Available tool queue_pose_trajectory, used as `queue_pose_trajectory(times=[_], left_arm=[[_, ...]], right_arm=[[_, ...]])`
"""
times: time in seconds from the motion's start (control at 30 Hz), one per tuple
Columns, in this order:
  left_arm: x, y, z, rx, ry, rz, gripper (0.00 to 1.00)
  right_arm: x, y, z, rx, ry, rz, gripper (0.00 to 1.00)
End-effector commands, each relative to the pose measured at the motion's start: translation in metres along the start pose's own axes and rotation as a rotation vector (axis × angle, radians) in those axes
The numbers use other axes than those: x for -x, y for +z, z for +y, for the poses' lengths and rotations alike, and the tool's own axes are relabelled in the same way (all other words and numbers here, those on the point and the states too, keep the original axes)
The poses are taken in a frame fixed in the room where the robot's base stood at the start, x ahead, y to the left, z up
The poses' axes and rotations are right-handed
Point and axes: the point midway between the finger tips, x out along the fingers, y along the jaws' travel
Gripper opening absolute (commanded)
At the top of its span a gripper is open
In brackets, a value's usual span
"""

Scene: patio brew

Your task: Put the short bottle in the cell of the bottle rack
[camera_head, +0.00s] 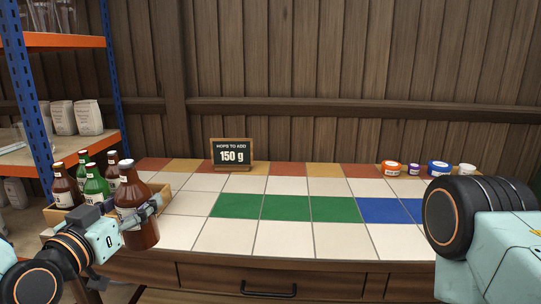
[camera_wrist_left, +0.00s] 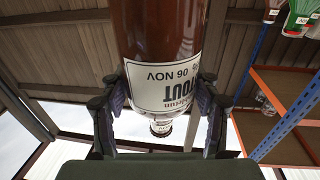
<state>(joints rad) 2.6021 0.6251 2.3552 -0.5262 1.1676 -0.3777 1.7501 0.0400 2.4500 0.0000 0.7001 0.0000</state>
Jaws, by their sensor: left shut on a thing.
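My left gripper (camera_head: 148,209) is shut on a brown bottle (camera_head: 136,222) with a white cap and pale label. The bottle is upright in the head view, at the counter's front left, in front of the bottle rack. In the left wrist view the bottle (camera_wrist_left: 160,35) fills the space between the fingers, its label and capped neck showing upside down. The wooden bottle rack (camera_head: 51,216) stands at the counter's left end and holds several brown and green bottles (camera_head: 95,187). The held bottle and left arm hide part of the rack, including its cells. My right gripper is out of view.
The tiled counter (camera_head: 285,236) is mostly clear in the middle. Several small jars (camera_head: 391,168) stand at the back right. A blue and orange shelf unit (camera_head: 25,100) rises at the left.

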Motion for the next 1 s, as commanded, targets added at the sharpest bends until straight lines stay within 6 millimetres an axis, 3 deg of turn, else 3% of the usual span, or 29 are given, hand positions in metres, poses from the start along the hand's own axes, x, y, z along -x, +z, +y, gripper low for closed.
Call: queue_pose_trajectory(times=[0.2, 0.4, 0.7, 1.0], left_arm=[[0.037, 0.05, 0.05, 0.005, 0.165, -0.006, 0.05], [0.065, 0.089, 0.078, 0.004, 0.254, -0.005, 0.05], [0.092, 0.135, 0.094, 0.001, 0.293, -0.001, 0.05], [0.101, 0.15, 0.096, -0.001, 0.291, 0.004, 0.05]], right_arm=[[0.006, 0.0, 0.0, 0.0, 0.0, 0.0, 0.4], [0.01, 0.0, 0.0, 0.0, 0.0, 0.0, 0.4], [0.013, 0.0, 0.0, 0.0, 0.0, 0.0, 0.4], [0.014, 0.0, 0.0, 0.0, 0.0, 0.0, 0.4]])
